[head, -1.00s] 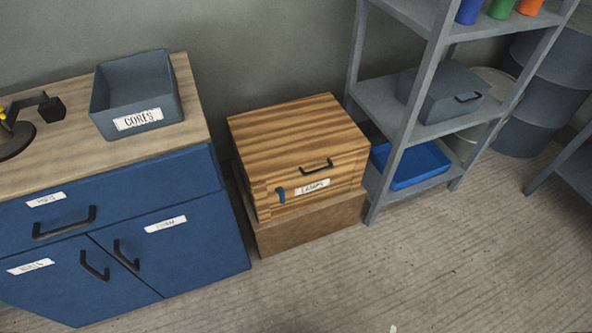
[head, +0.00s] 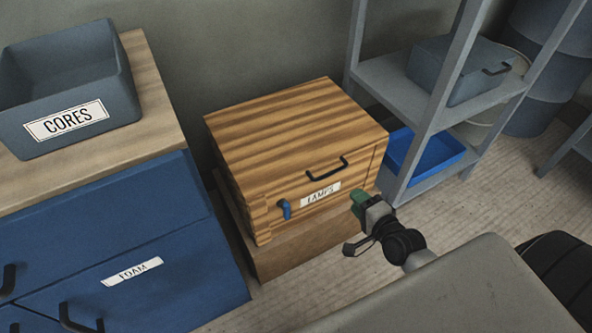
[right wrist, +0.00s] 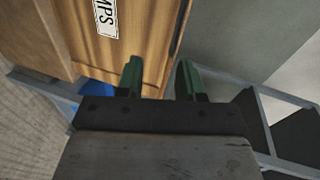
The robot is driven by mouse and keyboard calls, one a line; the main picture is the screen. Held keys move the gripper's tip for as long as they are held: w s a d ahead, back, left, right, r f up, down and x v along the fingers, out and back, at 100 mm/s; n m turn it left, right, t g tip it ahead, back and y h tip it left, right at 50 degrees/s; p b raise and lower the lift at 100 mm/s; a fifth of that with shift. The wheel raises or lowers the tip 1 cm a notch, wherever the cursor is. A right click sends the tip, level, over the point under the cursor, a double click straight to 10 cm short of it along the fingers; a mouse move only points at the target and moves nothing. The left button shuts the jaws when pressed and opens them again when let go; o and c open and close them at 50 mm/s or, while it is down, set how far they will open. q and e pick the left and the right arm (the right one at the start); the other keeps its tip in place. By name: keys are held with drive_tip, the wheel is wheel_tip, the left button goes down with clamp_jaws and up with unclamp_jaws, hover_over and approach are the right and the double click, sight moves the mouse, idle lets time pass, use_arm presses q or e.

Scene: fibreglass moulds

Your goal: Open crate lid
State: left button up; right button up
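The wooden crate (head: 262,137) labelled LAMPS stands on a brown box, its lid shut. A dark handle (head: 327,168) is on the lid's front edge, and a blue latch (head: 285,209) is on the front face at left. My right gripper (head: 357,200) is in front of the crate's right side, below and right of the handle. In the right wrist view its green fingers (right wrist: 158,80) are spread apart with nothing between them, and the crate front (right wrist: 140,35) with part of its label shows beyond. My left gripper is out of view.
A blue cabinet (head: 110,235) with a grey CORES bin (head: 65,92) on top stands at left. A grey shelf (head: 395,85) with a blue tray (head: 432,160) and a grey box stands close at right. The floor in front of the crate is clear.

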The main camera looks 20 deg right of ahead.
sight(332, 173)
drive_tip(key=shift+m+t, duration=0.3)
drive_tip(key=x, duration=0.4)
drive_tip(key=r+b+x, duration=0.1)
drive_tip(key=x, duration=0.2)
drive_tip(key=a+r+b+x, duration=0.1)
drive_tip(key=x, duration=0.3)
drive_tip(key=shift+w, duration=0.5)
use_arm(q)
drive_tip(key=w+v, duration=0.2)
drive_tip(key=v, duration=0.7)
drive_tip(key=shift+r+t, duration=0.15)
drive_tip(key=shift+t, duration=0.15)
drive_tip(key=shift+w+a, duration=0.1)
use_arm(e)
clamp_jaws()
